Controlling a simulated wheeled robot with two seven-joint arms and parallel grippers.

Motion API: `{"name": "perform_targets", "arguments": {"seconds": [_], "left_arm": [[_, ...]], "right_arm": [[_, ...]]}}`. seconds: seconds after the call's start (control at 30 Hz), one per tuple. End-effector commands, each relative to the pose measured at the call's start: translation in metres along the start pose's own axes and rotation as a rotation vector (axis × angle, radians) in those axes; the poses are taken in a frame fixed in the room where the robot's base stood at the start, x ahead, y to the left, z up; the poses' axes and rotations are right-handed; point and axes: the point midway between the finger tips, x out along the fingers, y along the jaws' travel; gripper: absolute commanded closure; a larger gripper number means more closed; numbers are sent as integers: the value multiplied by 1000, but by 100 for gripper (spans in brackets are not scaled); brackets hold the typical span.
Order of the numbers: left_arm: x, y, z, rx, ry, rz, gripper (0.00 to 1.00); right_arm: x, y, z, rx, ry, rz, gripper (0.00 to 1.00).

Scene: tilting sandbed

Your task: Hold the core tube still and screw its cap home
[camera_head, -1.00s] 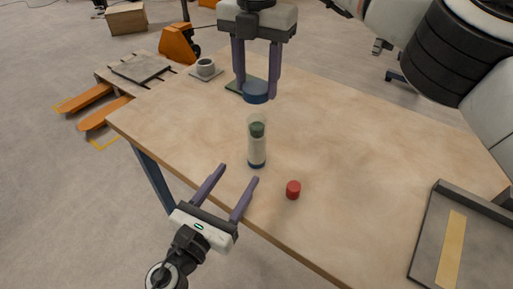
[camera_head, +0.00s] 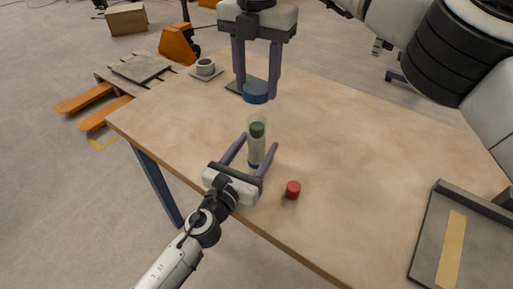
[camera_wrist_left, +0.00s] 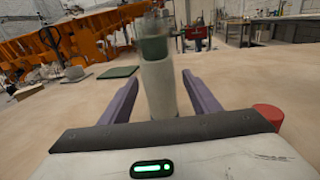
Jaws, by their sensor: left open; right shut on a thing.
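The core tube (camera_head: 257,150) stands upright on the table, clear on top with green and pale contents and a dark base. My left gripper (camera_head: 259,142) is open, with one finger on each side of the tube. In the left wrist view the tube (camera_wrist_left: 158,85) stands between the spread fingers (camera_wrist_left: 161,75), with a gap on both sides. My right gripper (camera_head: 257,94) is shut on the blue cap (camera_head: 256,93), beyond the tube and apart from it.
A small red cylinder (camera_head: 293,190) stands right of my left gripper; it also shows in the wrist view (camera_wrist_left: 268,115). A grey tray (camera_head: 428,250) lies at the right. A green pad (camera_head: 234,88) and a mug (camera_head: 205,67) are at the back. The table's middle right is clear.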

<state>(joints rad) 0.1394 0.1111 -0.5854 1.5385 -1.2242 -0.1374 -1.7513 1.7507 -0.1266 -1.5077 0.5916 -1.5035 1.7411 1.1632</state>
Motion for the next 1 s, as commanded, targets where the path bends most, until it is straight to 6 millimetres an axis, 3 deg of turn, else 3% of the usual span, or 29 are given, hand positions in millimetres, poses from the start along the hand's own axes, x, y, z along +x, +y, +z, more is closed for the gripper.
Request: {"name": "perform_targets", "arguments": {"seconds": [0.37,0.7,0.87,1.0], "left_arm": [[5,0,0,0,1,0,44],[5,0,0,0,0,0,99],[5,0,0,0,1,0,100],[5,0,0,0,1,0,100]], "right_arm": [[0,0,0,0,0,0,76],[0,0,0,0,0,0,76],[3,0,0,0,1,-1,76],[20,0,0,-2,2,-1,76]]}}
